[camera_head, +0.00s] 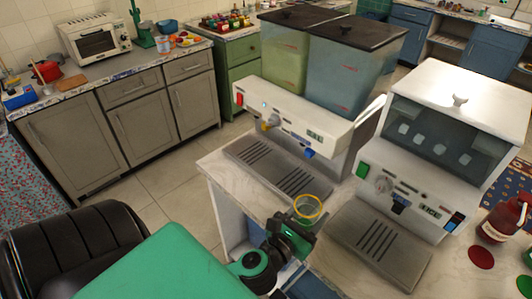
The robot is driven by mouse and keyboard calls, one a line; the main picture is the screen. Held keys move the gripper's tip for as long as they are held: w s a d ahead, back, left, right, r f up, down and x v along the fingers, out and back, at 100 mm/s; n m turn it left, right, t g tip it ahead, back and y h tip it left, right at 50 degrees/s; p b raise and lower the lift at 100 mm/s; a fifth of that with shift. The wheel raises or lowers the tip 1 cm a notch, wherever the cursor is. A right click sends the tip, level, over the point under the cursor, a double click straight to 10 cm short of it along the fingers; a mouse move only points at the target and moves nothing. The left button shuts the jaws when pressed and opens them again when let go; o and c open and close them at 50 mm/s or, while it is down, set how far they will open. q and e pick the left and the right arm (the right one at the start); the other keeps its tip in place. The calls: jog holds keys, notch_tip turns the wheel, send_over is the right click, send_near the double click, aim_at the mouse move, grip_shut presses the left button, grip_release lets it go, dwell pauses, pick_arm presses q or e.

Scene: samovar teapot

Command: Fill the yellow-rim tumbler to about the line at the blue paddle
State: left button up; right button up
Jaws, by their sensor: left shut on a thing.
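The yellow-rim tumbler (309,206) is clear and looks about upright. My left gripper (300,224) is shut on it, near the front edge of the counter. The tumbler is in front of and below the blue paddle (309,153) of the two-tank drink dispenser (300,133), near the right end of its drip tray (262,168), and not under the paddle. The right tank (340,84) above holds bluish liquid; the left tank (284,58) is greenish. Any liquid or line in the tumbler is too small to tell. My right gripper is not in view.
A red bottle (507,221) is at the far right. Bare counter (226,165) lies left of the drip tray.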

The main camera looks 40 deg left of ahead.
pick_arm(q)
jog(key=w+a+f+n+g+y, duration=0.1)
jog(key=a+f+n+g+y, duration=0.1)
jog(key=a+y, duration=0.3)
jog(key=w+a+f+n+g+y, duration=0.2)
jog(key=a+n+g+y, duration=0.1)
jog(key=a+n+y, duration=0.1)
jog(key=w+a+f+n+g+y+b, duration=0.1)
jog(key=w+a+f+n+g+y, duration=0.1)
jog(key=a+n+y, duration=0.2)
jog(key=shift+a+f+n+y, duration=0.2)
jog(key=shift+a+y, duration=0.2)
jog(key=shift+a, duration=0.55)
jog(key=shift+a+f+n+y, duration=0.15)
jog(key=shift+a+y, duration=0.25)
jog(key=shift+a, duration=0.55)
jog(key=shift+s+a+f+n+g+y, duration=0.3)
jog(key=shift+a+n+g, duration=0.15)
jog(key=shift+g, duration=0.25)
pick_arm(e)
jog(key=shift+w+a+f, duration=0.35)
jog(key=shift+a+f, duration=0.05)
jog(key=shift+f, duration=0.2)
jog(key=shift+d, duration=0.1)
